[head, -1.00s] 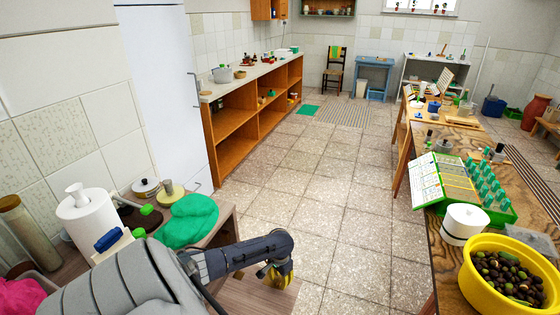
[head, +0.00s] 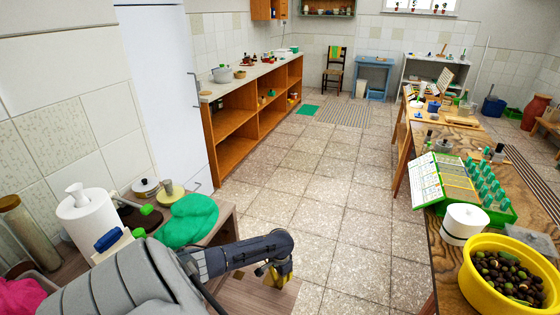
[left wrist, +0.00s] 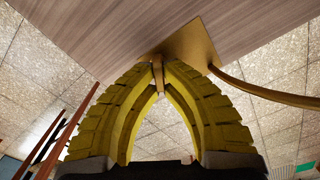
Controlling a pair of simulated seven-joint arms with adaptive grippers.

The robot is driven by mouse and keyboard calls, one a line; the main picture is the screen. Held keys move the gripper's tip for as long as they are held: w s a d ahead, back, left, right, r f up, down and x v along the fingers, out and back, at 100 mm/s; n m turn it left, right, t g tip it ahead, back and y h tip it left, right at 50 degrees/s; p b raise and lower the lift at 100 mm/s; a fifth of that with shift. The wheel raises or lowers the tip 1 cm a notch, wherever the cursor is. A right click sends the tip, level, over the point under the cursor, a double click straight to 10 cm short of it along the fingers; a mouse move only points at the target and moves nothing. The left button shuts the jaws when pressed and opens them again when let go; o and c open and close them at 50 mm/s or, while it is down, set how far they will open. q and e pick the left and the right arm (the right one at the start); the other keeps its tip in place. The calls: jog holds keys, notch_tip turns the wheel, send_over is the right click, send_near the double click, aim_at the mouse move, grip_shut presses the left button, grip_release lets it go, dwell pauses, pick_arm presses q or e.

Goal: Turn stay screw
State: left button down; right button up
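My left gripper (head: 279,277) points down beside the front edge of the wooden table at the lower left in the head view. In the left wrist view its yellow ribbed fingers (left wrist: 159,68) meet in a pointed arch. A thin brass-brown piece (left wrist: 158,76), which looks like the stay screw, stands between the tips and appears pinched there. Behind it are a flat brass plate (left wrist: 193,42) at the table edge and a curved brass stay bar (left wrist: 268,93) running right. The screw's head is partly hidden by the fingers. My right gripper is not in view.
The table (left wrist: 95,30) fills the top of the left wrist view. A green cloth (head: 188,222), a paper roll (head: 86,215) and lidded pots lie near my left arm. Tiled floor (head: 330,215) is open to the right. A workbench with a yellow bowl (head: 478,292) stands further right.

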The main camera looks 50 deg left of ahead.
pick_arm(q)
jog(key=m, duration=0.5)
jog(key=shift+d, duration=0.15)
jog(key=m, duration=0.4)
jog(key=shift+s+d+m, duration=0.15)
jog(key=shift+m, duration=0.25)
jog(key=m, duration=0.3)
jog(key=shift+s+m, duration=0.15)
jog(key=shift+m, duration=0.15)
jog(key=m, duration=0.3)
jog(key=shift+s+d, duration=0.1)
jog(key=shift+s, duration=0.05)
jog(key=shift+s+m, duration=0.1)
jog(key=shift+m, duration=1.6)
